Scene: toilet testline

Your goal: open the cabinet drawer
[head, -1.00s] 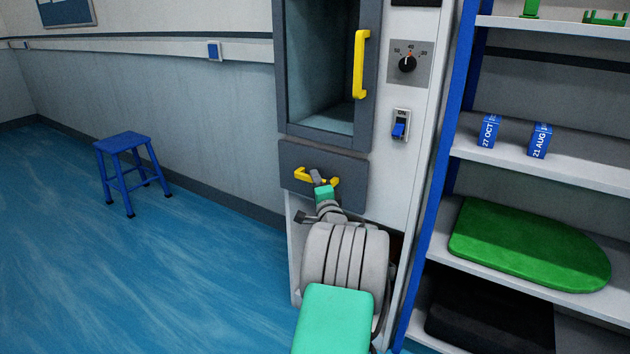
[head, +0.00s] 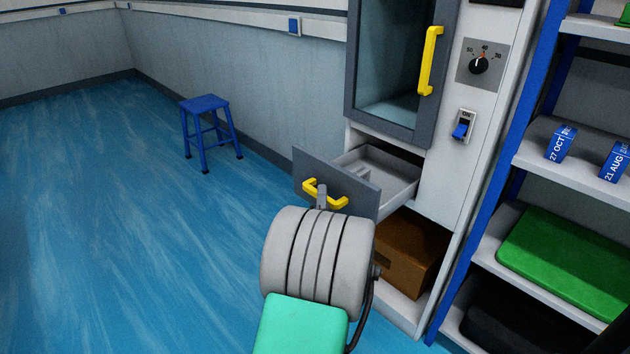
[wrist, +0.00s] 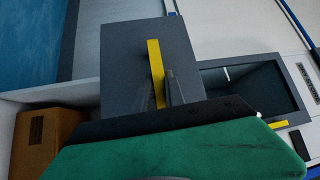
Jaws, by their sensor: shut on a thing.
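The cabinet drawer (head: 337,182) has a dark grey front and stands pulled out of the white cabinet (head: 448,178), with its pale inside showing. Its yellow handle (head: 324,196) runs across the front. My gripper (head: 322,196) is at the handle and shut on it; my arm hides part of the gripper in the head view. In the wrist view the drawer front (wrist: 130,62) and the yellow handle (wrist: 155,72) show, with the gripper fingers (wrist: 160,92) around the handle.
A glass-fronted door (head: 395,70) with a yellow handle is above the drawer. A brown box (head: 410,250) sits in the open space below. Blue-framed shelves (head: 575,175) stand close on the right. A blue stool (head: 205,105) stands at the left, with clear floor around it.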

